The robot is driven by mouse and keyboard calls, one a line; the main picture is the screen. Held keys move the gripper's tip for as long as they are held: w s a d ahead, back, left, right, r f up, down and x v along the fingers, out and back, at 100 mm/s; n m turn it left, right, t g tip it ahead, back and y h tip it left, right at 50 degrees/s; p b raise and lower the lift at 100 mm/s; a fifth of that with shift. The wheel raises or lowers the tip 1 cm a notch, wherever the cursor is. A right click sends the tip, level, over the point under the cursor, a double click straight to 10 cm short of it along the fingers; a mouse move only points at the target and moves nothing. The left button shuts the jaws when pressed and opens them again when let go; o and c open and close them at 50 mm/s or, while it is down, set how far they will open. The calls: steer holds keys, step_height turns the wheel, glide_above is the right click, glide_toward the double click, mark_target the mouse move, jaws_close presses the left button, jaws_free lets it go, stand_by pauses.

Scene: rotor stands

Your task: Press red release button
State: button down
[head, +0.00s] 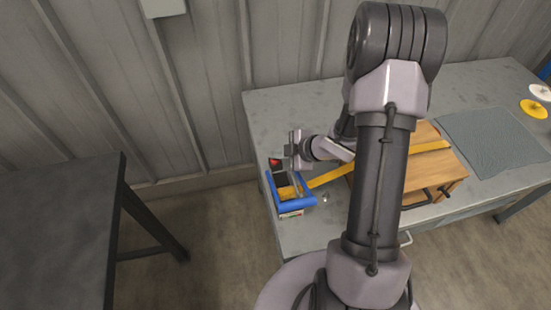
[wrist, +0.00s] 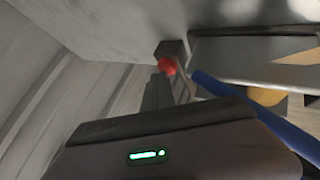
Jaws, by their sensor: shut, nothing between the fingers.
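The red release button (head: 274,161) shows at the far left end of the workbench, beside a blue-framed fixture (head: 295,203). In the wrist view the red button (wrist: 167,66) sits on a small dark block (wrist: 172,48), just beyond my fingertips. My gripper (head: 290,150) is shut and empty, close to the button on its right in the head view. In the wrist view my gripper (wrist: 158,86) appears as dark fingers ending just below the button. I cannot tell whether they touch it. A yellow bar (head: 325,177) runs from the fixture to the right, partly hidden by my arm.
A wooden block (head: 440,172) stands on the grey bench (head: 265,105) behind my arm. A dark table (head: 60,220) stands at left, with open floor between.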

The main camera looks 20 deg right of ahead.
mark_target(278, 161)
stand_by(0.3)
steer(key=shift+r+p, duration=0.75)
steer(key=shift+p, duration=0.05)
step_height(278, 161, up, 5)
steer(key=p, duration=0.5)
steer(key=shift+r, duration=0.1)
